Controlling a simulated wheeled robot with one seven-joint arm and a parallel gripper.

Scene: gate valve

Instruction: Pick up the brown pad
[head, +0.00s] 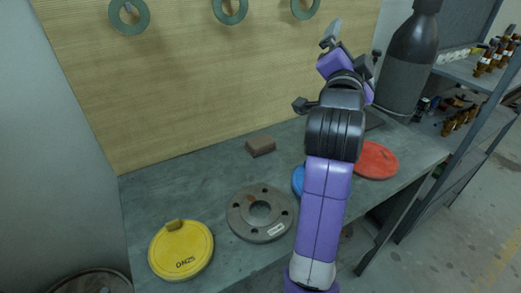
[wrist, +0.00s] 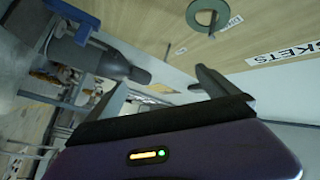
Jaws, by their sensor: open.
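The brown pad (head: 261,146) is a small block lying on the grey workbench (head: 190,186), near the foot of the wooden backboard. My gripper (head: 349,42) is raised above the right part of the bench, up and to the right of the pad and well apart from it. In the wrist view my gripper (wrist: 160,90) shows its two fingers spread apart with nothing between them. The pad does not show in the wrist view.
On the bench are a yellow disc (head: 181,249), a grey flange (head: 260,212), a blue disc (head: 298,180) partly behind my arm, and a red disc (head: 377,160). A dark cylinder (head: 408,70) stands at the back right beside shelving. Rings (head: 129,15) hang on the backboard.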

